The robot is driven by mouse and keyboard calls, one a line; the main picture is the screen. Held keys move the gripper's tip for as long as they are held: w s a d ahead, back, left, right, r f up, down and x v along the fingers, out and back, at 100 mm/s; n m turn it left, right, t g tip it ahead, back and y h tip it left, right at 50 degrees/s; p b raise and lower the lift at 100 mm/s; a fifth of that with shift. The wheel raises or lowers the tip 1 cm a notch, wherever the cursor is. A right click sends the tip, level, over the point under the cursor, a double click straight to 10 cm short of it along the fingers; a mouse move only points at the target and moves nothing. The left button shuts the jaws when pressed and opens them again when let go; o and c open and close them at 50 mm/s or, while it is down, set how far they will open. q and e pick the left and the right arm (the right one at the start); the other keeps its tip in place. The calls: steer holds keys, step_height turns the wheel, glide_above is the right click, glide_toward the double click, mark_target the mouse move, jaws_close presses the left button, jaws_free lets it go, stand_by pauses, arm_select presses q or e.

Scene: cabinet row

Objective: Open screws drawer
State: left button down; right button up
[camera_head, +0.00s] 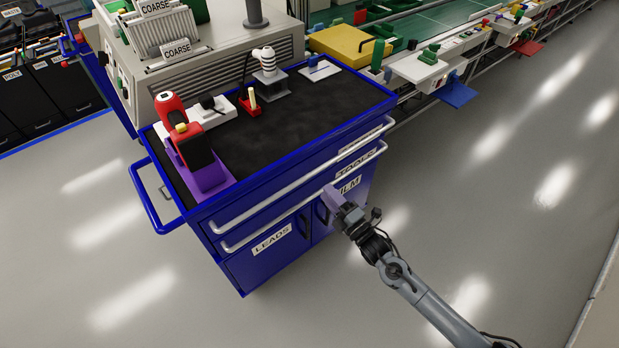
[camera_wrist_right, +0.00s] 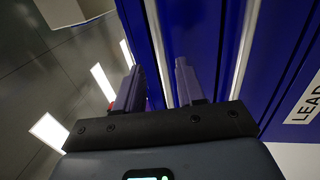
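A blue cabinet (camera_head: 290,160) has two drawers with long silver handles, an upper handle (camera_head: 290,184) and a lower handle (camera_head: 290,205). I cannot read the word screws on any label. The upper drawer's label (camera_head: 360,143) is partly covered by a handle. Both drawers look shut. My right gripper (camera_head: 333,195) is in front of the cabinet, right of its middle and near the lower handle. In the right wrist view its fingers (camera_wrist_right: 158,85) are apart, with a silver bar (camera_wrist_right: 155,45) running between them. I cannot tell whether they touch it. My left gripper is not in view.
Doors below bear the labels LEADS (camera_head: 272,239) and one ending in LM (camera_head: 349,185). A red-and-black tool on a purple stand (camera_head: 205,178) and other small items stand on the black top (camera_head: 325,100). The grey floor (camera_head: 490,190) is clear to the right.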

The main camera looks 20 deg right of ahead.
mark_target(312, 173)
steer(key=shift+b+x, duration=1.2)
steer(key=shift+x, duration=3.2)
steer(key=shift+s+r, duration=0.1)
steer(key=shift+c, duration=0.2)
jaws_close()
